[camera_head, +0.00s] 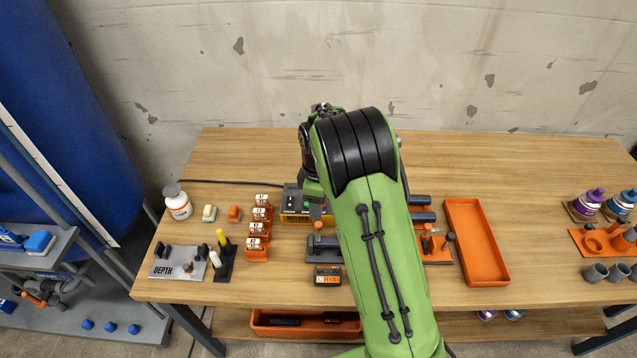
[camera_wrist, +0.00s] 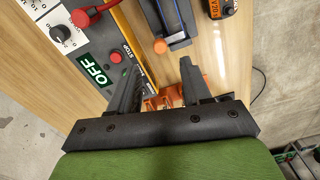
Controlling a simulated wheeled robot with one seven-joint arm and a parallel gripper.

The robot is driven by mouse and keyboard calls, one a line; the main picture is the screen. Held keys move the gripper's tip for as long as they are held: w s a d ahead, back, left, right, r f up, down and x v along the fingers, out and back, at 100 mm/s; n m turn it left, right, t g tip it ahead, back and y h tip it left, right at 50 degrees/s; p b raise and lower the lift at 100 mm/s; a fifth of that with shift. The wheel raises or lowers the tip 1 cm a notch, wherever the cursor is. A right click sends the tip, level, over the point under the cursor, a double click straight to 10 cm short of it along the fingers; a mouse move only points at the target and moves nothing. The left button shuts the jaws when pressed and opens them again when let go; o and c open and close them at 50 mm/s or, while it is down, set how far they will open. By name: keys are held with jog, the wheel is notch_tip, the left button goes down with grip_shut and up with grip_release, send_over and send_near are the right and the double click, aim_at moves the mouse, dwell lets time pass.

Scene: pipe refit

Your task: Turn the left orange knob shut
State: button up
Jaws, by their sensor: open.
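The left orange knob (camera_head: 318,227) tops a short post on a dark base at the left end of the blue pipe run in the head view. It also shows in the wrist view as a round orange cap (camera_wrist: 160,46) beside a blue pipe (camera_wrist: 170,12). My gripper (camera_wrist: 160,72) is open and empty. In the wrist view the knob appears just beyond the fingertips, roughly in line with the gap between them, and neither finger appears to touch it. In the head view my green arm hides the middle of the pipe run.
A welder box (camera_head: 296,205) with a red stop button (camera_wrist: 115,57) stands beside the knob. An orange rack (camera_head: 257,241) is to the left, a small black unit (camera_head: 327,276) in front. An orange tray (camera_head: 476,240) lies right. The back of the table is clear.

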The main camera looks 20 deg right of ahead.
notch_tip(320, 180, up, 8)
jog(key=p, duration=0.1)
jog(key=shift+r, duration=0.25)
jog(key=s+r+m+t, duration=0.2)
jog(key=s+r+m, duration=0.3)
jog(key=s+r, duration=0.65)
jog(key=s+m+t, duration=0.3)
jog(key=s+m, duration=0.4)
jog(key=s, duration=0.9)
jog(key=shift+s+a+t, duration=0.15)
jog(key=shift+s+t, duration=0.15)
